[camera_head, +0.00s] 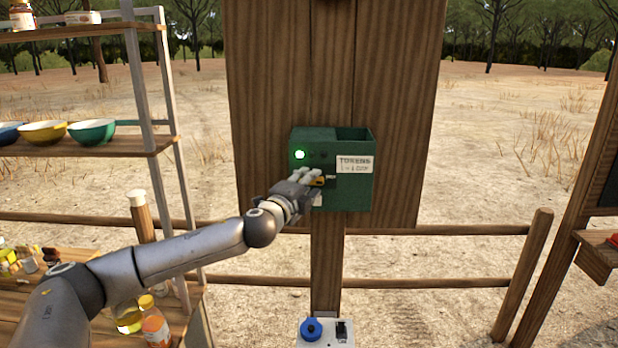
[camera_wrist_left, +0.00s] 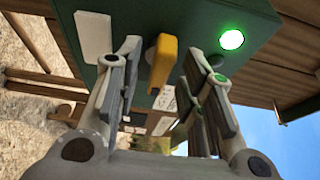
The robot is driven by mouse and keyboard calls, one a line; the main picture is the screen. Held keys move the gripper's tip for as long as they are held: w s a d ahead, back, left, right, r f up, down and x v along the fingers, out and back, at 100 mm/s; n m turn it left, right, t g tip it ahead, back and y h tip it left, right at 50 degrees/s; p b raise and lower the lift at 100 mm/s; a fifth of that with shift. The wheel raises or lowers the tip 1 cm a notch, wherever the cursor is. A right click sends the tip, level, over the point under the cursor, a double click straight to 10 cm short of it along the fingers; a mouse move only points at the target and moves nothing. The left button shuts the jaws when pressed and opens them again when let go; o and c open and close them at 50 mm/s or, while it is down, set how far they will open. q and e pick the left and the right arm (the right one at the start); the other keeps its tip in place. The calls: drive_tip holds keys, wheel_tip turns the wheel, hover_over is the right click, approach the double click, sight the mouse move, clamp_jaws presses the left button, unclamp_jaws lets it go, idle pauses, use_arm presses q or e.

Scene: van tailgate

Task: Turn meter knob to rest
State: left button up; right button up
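The meter is a dark green box (camera_head: 347,192) on a wooden post, with an open-topped bin at its right and a white label reading "TOKENS". A green light (camera_head: 299,155) glows on its front; it also shows in the left wrist view (camera_wrist_left: 231,39). The yellow knob (camera_wrist_left: 163,62) is on the box's front face. In the head view the knob (camera_head: 317,182) is partly hidden by my left gripper (camera_head: 314,177). In the left wrist view my left gripper (camera_wrist_left: 165,85) is open, one finger on each side of the knob, with gaps showing. My right gripper is not in view.
A shelf (camera_head: 90,148) with bowls and jars stands at the left, beside my left arm. A white box with a blue knob (camera_head: 311,328) is low on the post. A wooden rail fence (camera_head: 440,281) runs behind. A wooden stand is at the right edge.

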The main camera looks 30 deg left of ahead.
use_arm(q)
drive_tip(key=shift+w, duration=0.35)
drive_tip(key=shift+s+r, duration=0.1)
drive_tip(key=shift+s, duration=0.1)
clamp_jaws()
